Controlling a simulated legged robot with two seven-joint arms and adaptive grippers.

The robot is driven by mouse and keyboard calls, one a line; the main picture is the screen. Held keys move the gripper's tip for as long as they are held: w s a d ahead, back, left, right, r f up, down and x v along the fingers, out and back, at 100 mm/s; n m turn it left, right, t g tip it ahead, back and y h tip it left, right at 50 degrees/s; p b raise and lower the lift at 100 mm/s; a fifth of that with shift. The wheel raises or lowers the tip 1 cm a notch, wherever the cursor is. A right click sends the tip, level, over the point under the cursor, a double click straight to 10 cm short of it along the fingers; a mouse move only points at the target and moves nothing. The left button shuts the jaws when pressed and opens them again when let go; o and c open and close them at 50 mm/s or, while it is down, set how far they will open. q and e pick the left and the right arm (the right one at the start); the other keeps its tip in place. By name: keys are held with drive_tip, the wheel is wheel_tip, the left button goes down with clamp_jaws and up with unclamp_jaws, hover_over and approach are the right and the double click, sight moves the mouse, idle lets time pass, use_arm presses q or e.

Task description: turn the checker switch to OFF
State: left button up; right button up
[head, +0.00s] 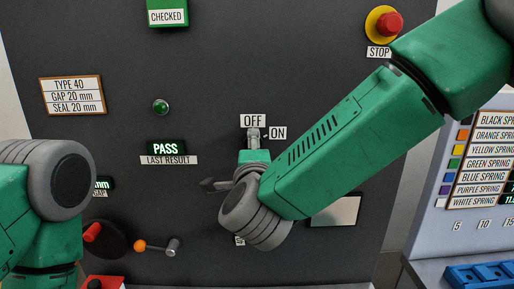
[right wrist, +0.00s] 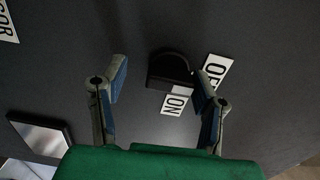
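The checker switch is a black knob (right wrist: 170,66) on the dark panel in the right wrist view. The ON label (right wrist: 176,102) sits beside it and the OFF label (right wrist: 216,72) is partly covered by a finger. My right gripper (right wrist: 162,76) is open, with one finger on each side of the knob in this view; I cannot tell whether they touch it. In the head view my right gripper (head: 253,135) covers most of the switch, just below the OFF label (head: 253,121) and left of the ON label (head: 278,133). My left gripper is out of view.
A red stop button (head: 389,24) is at upper right. A green lamp (head: 161,107) and a PASS display (head: 166,149) are left of the switch. An orange-ended lever (head: 140,246) is at lower left. A spring chart panel (head: 480,165) stands at right.

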drive_tip(key=shift+a+r, duration=0.2)
drive_tip(key=shift+r, duration=0.1)
drive_tip(key=shift+s, duration=0.1)
drive_tip(key=s, duration=1.2)
drive_tip(key=shift+f, duration=0.1)
